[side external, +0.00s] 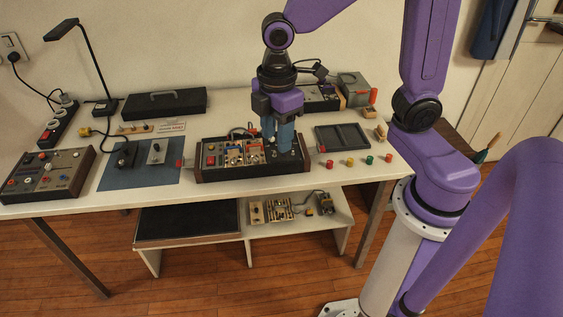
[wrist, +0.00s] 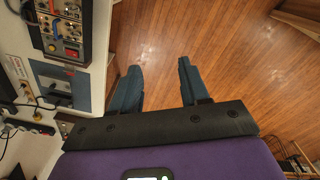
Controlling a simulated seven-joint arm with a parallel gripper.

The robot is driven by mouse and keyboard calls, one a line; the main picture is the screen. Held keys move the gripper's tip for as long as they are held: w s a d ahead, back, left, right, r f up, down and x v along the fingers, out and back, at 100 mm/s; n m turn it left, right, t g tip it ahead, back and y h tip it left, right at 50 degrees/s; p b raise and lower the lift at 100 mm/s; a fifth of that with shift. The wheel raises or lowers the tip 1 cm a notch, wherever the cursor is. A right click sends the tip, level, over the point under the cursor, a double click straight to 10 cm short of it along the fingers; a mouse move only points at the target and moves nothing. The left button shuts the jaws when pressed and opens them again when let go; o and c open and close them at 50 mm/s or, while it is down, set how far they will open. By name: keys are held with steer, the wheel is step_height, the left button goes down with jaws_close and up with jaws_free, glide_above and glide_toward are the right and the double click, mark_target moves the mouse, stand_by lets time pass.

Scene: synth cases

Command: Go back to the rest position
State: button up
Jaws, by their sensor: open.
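My gripper (side external: 278,138) has blue fingers pointing down. In the side external view it appears in front of the right part of a black control panel with wooden ends (side external: 208,172), hiding some of it. In the wrist view my gripper (wrist: 157,78) is open, its two fingers wide apart with nothing between them. Wooden floor (wrist: 225,45) shows between and beyond the fingers there, and the table lies off to the left. I see no contact with anything.
The white table (side external: 345,172) carries a blue mat (side external: 120,180), a wood-sided box with knobs (side external: 45,175), a black case (side external: 165,104), a dark tray (side external: 343,137) and several small coloured pieces. A desk lamp (side external: 90,60) rises at left. A lower shelf (side external: 335,222) stands below.

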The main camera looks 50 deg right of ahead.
steer(key=s+d+m, duration=0.1)
steer(key=s+d, duration=0.1)
steer(key=s, duration=0.5)
steer(key=s+d+m, duration=0.1)
steer(key=s+d, duration=0.2)
steer(key=s, duration=0.5)
steer(key=shift+s, duration=0.15)
